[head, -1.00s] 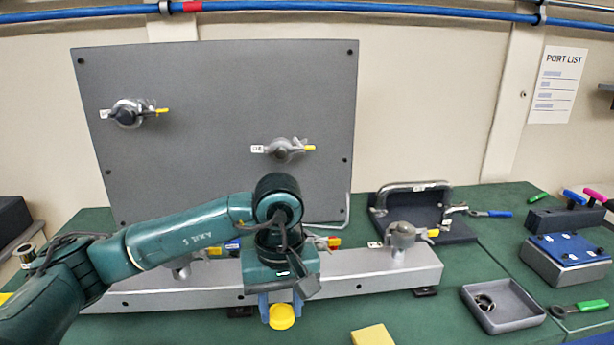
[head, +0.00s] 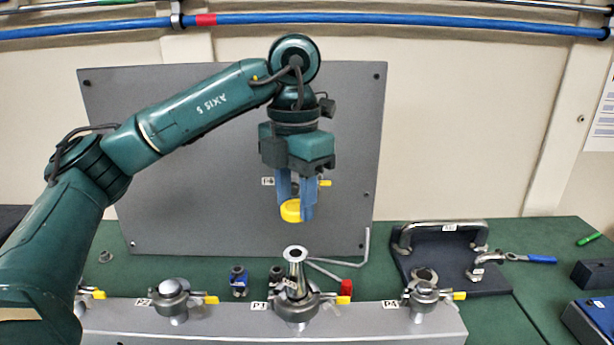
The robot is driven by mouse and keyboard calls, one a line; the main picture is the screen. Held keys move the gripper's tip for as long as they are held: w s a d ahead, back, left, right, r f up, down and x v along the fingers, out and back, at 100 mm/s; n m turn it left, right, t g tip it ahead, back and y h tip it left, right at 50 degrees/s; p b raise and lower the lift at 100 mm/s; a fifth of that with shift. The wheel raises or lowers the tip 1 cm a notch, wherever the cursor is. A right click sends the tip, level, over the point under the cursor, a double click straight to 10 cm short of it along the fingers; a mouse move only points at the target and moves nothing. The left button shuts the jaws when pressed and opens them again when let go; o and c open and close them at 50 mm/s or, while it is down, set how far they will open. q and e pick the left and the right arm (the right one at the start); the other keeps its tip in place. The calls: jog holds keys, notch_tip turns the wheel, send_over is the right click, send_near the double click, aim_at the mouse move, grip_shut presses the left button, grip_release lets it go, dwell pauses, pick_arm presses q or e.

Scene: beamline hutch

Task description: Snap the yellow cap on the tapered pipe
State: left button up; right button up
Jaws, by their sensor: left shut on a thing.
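My left gripper (head: 295,208) points down and is shut on the yellow cap (head: 290,211), a short round cap held between its blue fingers. The tapered pipe (head: 296,270) is a shiny metal cone with a flanged open top. My right gripper is not in view.
The grey rail (head: 230,322) carries more clamped ports, P2 (head: 172,298) and P4 (head: 424,297). A grey panel (head: 170,200) stands behind. A dark stand with a handle (head: 445,265) is at right.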

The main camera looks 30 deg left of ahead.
pick_arm(q)
jog(key=shift+r+n, duration=0.15)
jog(key=shift+n, duration=0.15)
jog(key=shift+s+f+b, duration=0.1)
jog(key=shift+f+b, duration=0.45)
jog(key=shift+b, duration=0.1)
jog(key=b, duration=0.4)
send_over(295, 253)
notch_tip(295, 253, down, 5)
jog(key=shift+r, duration=0.2)
jog(key=shift+f, duration=0.45)
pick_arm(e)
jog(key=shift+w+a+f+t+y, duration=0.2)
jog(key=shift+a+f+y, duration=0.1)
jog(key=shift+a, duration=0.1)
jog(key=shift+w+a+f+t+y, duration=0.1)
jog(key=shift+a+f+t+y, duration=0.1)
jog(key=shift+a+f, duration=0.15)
pick_arm(q)
jog(key=shift+f+b, duration=0.6)
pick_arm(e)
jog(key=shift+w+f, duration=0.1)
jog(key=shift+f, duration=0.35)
pick_arm(q)
jog(key=o, duration=0.8)
jog(key=shift+o, duration=1.1)
